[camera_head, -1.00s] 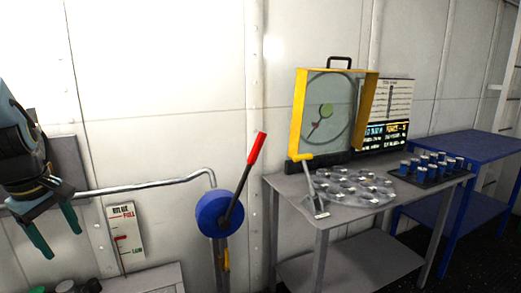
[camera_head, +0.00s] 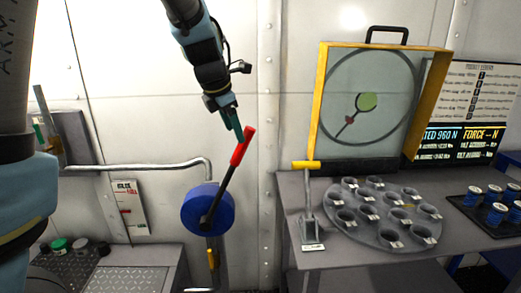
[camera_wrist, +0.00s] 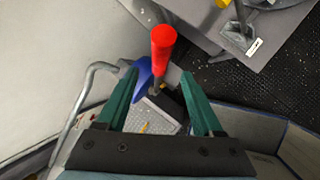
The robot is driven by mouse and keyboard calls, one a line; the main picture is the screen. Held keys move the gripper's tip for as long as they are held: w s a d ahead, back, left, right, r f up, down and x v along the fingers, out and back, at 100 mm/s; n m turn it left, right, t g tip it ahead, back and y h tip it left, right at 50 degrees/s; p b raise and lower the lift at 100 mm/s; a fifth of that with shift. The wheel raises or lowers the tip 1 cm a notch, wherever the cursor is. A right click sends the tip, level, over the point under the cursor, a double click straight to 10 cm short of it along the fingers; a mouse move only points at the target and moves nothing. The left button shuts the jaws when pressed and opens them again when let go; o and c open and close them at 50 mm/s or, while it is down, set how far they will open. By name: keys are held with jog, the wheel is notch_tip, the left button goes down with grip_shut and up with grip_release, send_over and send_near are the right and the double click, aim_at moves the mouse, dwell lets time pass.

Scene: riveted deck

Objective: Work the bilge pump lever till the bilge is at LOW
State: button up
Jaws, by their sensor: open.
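The bilge pump has a round blue body (camera_head: 207,209) on the wall pipe. Its dark lever leans up and to the right and ends in a red grip (camera_head: 243,147). My gripper (camera_head: 240,128) is open just above the top of the red grip. In the wrist view the red grip (camera_wrist: 162,45) stands beyond and between the spread green fingers (camera_wrist: 160,85), with nothing held. The bilge gauge (camera_head: 130,208) on the wall left of the pump shows a red pointer around mid scale; its lettering is small.
A grey table (camera_head: 380,262) at right bears a yellow-framed case (camera_head: 322,110), a small yellow-handled lever (camera_head: 307,205), a round tray of cups (camera_head: 345,232) and blue cans (camera_head: 494,214). A grey chequered bench (camera_head: 110,275) stands below the gauge.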

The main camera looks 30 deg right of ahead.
jog(key=x, duration=1)
jog(key=shift+w+d+f, duration=0.1)
jog(key=shift+d+f, duration=0.2)
jog(key=shift+d, duration=0.05)
grip_shut()
dwell(1.0)
